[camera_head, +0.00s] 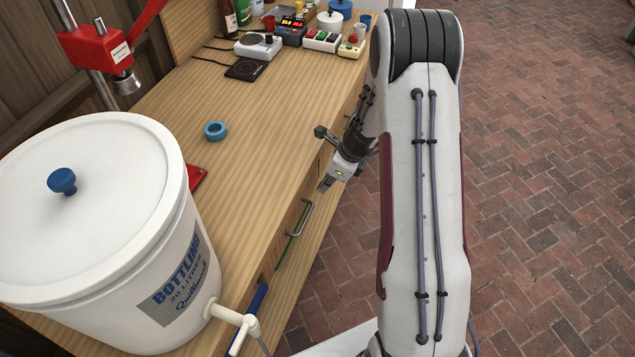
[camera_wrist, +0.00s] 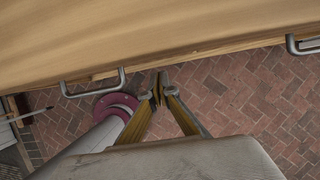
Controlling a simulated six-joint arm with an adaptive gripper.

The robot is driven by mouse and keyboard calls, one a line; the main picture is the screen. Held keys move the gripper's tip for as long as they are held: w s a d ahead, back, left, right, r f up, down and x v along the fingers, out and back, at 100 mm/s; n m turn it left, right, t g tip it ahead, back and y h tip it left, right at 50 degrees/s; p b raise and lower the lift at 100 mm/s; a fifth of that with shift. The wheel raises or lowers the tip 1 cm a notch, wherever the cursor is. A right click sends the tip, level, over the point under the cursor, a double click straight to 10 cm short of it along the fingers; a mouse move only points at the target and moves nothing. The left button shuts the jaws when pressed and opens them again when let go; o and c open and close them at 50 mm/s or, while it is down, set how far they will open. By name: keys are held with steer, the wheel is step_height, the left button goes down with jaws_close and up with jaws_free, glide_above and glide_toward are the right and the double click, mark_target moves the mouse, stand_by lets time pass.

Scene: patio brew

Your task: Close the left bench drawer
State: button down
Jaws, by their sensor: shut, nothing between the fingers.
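The left bench drawer is in the bench's front, and its metal bar handle (camera_head: 300,218) shows below the bench top in the head view. The same handle (camera_wrist: 93,88) is left of my fingers in the wrist view. The drawer front is seen steeply from above and looks flush or nearly flush with the bench edge; I cannot make out a clear gap. My gripper (camera_head: 325,185) is beside the bench's front edge, beyond that handle in the head view. In the wrist view its fingertips (camera_wrist: 159,86) are together and empty, apart from the handle.
A second handle (camera_wrist: 303,45) is at the wrist view's right edge. A white bottling bucket (camera_head: 92,215) with a tap (camera_head: 235,318) stands at the bench's near end. Blue tape (camera_head: 215,131) lies on the bench top (camera_head: 255,160). The brick floor (camera_head: 550,190) looks clear.

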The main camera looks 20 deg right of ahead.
steer(key=s+d+v, duration=0.1)
steer(key=v, duration=0.9)
steer(key=shift+s+n, duration=0.1)
steer(key=shift+n, duration=0.2)
stand_by(0.6)
